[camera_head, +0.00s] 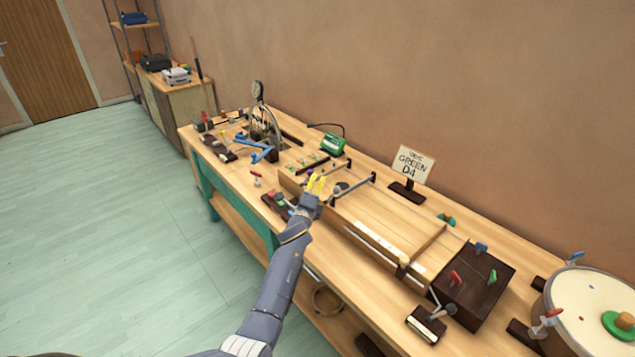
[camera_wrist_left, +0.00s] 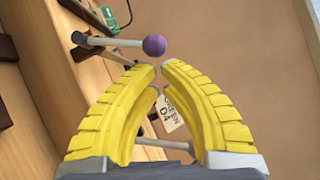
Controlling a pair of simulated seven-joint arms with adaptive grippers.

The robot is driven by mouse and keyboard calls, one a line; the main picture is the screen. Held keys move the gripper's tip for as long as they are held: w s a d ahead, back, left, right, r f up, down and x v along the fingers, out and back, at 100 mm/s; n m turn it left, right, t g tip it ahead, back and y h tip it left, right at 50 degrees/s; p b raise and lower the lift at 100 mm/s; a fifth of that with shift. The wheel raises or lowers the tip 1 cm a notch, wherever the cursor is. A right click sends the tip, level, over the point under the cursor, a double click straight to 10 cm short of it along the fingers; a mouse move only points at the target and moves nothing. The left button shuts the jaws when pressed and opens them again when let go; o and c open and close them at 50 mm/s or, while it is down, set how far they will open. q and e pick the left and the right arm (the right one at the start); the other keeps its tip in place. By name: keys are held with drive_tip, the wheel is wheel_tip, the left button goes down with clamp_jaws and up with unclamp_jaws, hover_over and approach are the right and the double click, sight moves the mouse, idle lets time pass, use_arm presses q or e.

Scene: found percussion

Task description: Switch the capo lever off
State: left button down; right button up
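A lever with a white rod and a purple ball knob (camera_wrist_left: 154,45) shows in the left wrist view, just beyond my fingertips. It comes off a dark mount at the wooden frame; no label shows that it is the capo lever. My left gripper (camera_wrist_left: 159,66) has yellow ribbed fingers with their tips almost together and nothing between them; the knob is apart from them. In the head view my left gripper (camera_head: 316,183) is over the near left end of the long wooden string box (camera_head: 385,213). My right gripper is out of view.
A "GREEN D4" sign (camera_head: 411,166) stands behind the box. A dark block with coloured levers (camera_head: 474,285) and a round drum (camera_head: 592,307) are at the right. A green device (camera_head: 332,144) and blue parts (camera_head: 257,146) lie further left. The wall is behind the bench.

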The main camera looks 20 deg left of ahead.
use_arm(q)
drive_tip(key=shift+a+r, duration=0.1)
drive_tip(key=shift+a+r+n, duration=0.1)
drive_tip(key=shift+r+n, duration=0.1)
drive_tip(key=shift+n, duration=0.1)
